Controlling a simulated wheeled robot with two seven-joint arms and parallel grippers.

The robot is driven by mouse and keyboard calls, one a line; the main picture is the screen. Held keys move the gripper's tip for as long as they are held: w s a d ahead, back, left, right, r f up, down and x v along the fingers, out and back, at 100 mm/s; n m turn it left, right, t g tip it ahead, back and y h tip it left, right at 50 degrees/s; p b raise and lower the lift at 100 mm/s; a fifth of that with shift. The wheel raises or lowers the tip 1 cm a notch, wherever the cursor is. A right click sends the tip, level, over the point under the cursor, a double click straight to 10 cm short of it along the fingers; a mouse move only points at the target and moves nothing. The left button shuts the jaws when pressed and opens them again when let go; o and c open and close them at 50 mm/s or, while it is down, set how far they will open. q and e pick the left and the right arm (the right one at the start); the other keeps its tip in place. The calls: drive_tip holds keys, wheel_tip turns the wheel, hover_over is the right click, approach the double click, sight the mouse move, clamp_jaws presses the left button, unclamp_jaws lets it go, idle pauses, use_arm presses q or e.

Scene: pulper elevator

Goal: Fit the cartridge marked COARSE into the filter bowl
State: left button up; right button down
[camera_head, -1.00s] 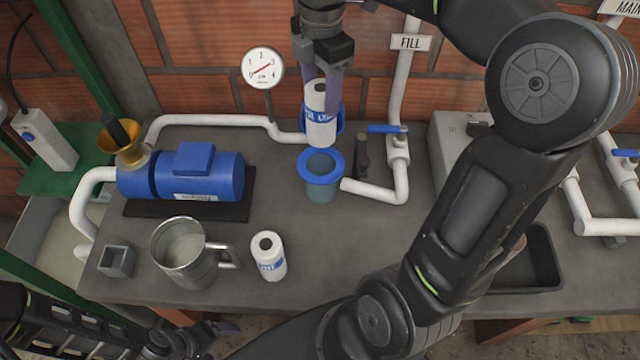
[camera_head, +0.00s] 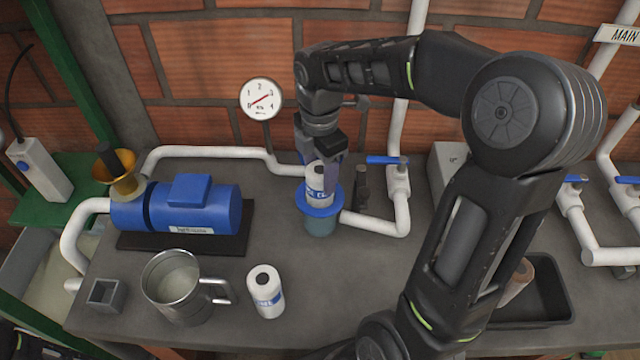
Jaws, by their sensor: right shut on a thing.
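My right gripper (camera_head: 320,172) is shut on a white cartridge (camera_head: 317,183) with a blue band. The band's lettering is partly covered and I cannot read it in full. The cartridge is upright, and its lower end is at the opening of the filter bowl (camera_head: 320,226), inside the blue rim as seen from here. I cannot tell how deep it sits. A second white cartridge (camera_head: 265,292) with a blue label stands on the bench in front, its lettering too small to read surely.
A steel mug (camera_head: 178,290) and a small grey square holder (camera_head: 105,293) stand at the front left. A blue pump (camera_head: 190,208) is behind them. White pipes and a blue-handled valve (camera_head: 397,178) flank the bowl. A black tray (camera_head: 545,300) holding a brownish cylinder is at right.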

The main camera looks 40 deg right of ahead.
drive_tip(key=shift+f, duration=2.2)
drive_tip(key=shift+f, duration=0.2)
drive_tip(key=c, duration=0.6)
unclamp_jaws()
drive_tip(key=shift+o, duration=0.2)
drive_tip(key=shift+r, duration=0.15)
wheel_tip(320, 180, up, 12)
drive_tip(key=shift+r, duration=0.1)
